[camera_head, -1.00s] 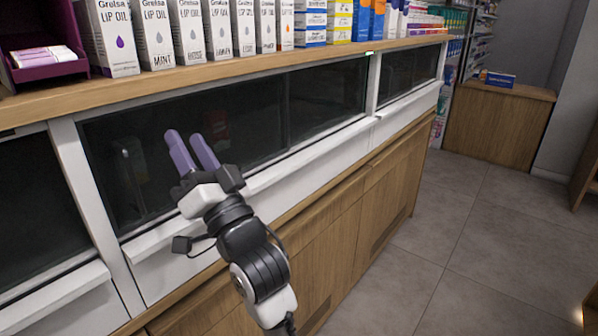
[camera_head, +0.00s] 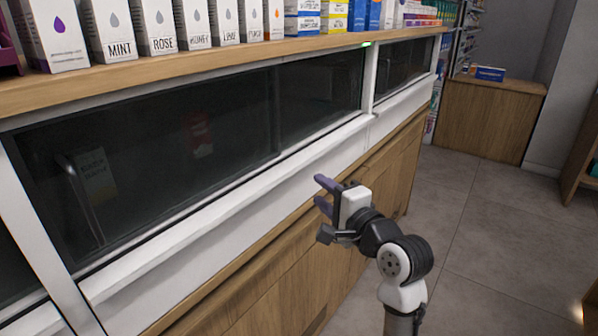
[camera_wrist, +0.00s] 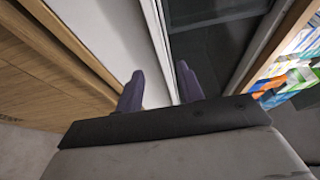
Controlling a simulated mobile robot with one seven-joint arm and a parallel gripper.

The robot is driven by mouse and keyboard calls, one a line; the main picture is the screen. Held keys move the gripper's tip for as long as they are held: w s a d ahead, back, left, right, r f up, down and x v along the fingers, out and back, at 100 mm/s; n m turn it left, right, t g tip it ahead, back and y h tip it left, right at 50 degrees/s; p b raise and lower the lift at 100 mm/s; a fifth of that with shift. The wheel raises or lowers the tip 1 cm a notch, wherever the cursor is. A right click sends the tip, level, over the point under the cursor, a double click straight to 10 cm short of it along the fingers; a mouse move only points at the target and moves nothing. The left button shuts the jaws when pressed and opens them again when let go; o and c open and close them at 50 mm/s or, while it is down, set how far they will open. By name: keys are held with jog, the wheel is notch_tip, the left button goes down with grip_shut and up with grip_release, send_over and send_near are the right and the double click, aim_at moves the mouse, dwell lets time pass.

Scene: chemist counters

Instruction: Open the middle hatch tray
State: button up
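The middle hatch tray (camera_head: 235,190) is a long white front with a ledge below dark glass (camera_head: 130,140), under the wooden counter top. It appears shut. My gripper (camera_head: 322,193) has two purple fingers, pointing left toward the counter. It is in front of the right part of the white front, low near the wooden cabinet. The wrist view shows the fingers (camera_wrist: 160,75) apart with nothing between them. Beyond them are the white front (camera_wrist: 120,35) and dark glass (camera_wrist: 210,45). I cannot tell whether the fingertips touch the front.
Lip oil boxes (camera_head: 155,25) and other packages stand on the counter top (camera_head: 210,63). A small green light (camera_head: 367,44) shows on its edge. Another glazed hatch (camera_head: 405,63) lies farther right. Wooden cabinet doors (camera_head: 300,255) are below. The tiled floor (camera_head: 490,235) at right is clear.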

aim_at(295, 171)
jog(key=p+x, duration=0.1)
jog(key=x, duration=0.8)
jog(key=shift+w+p, duration=0.15)
jog(key=shift+p, duration=0.2)
grip_shut()
